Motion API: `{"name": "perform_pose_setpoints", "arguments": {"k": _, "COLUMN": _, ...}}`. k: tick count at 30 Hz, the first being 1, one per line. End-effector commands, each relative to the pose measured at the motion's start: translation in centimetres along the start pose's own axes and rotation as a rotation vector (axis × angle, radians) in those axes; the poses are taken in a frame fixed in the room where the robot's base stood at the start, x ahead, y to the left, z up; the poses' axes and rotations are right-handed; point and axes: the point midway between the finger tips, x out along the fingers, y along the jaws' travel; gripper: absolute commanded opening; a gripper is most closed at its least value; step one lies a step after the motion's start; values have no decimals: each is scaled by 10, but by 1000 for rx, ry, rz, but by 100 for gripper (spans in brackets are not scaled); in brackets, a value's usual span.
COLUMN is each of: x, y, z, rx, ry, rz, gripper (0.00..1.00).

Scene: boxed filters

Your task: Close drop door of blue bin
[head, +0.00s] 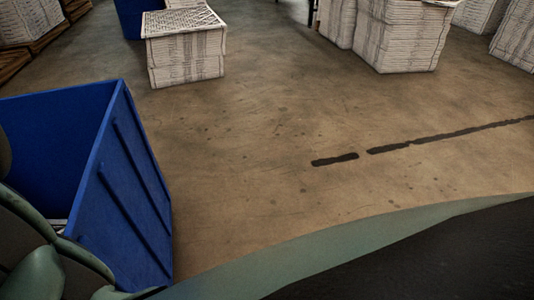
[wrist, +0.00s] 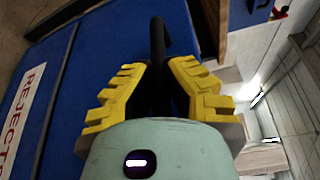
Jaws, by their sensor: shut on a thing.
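The blue bin (head: 122,195) stands at the left of the head view, its ribbed side facing right and its top open. In the wrist view a blue panel (wrist: 120,40) of the bin carries a white label with red letters reading "REJECT" (wrist: 22,115). A black bar-like handle (wrist: 158,35) runs up between the yellow fingers of my gripper (wrist: 160,75), which is shut on it. The lower part of the handle is hidden behind the gripper body. I cannot tell the door's exact angle.
White stacks of boxed filters stand at the back centre (head: 186,60) and back right (head: 403,35) in the head view. Another blue bin (head: 130,18) is partly hidden behind the centre stack. The concrete floor (head: 270,130) between them is clear.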

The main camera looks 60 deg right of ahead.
Motion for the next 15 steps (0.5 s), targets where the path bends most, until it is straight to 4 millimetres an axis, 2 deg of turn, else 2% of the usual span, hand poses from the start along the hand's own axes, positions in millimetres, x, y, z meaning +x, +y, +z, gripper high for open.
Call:
{"name": "perform_pose_setpoints", "arguments": {"k": 7, "x": 0, "y": 3, "z": -3, "rx": -3, "ry": 8, "rz": 6, "gripper": 0}}
{"name": "perform_pose_setpoints", "arguments": {"k": 8, "x": 0, "y": 3, "z": -3, "rx": -3, "ry": 8, "rz": 6, "gripper": 12}}
{"name": "perform_pose_setpoints", "arguments": {"k": 15, "x": 0, "y": 2, "z": -3, "rx": -2, "ry": 7, "rz": 3, "gripper": 37}}
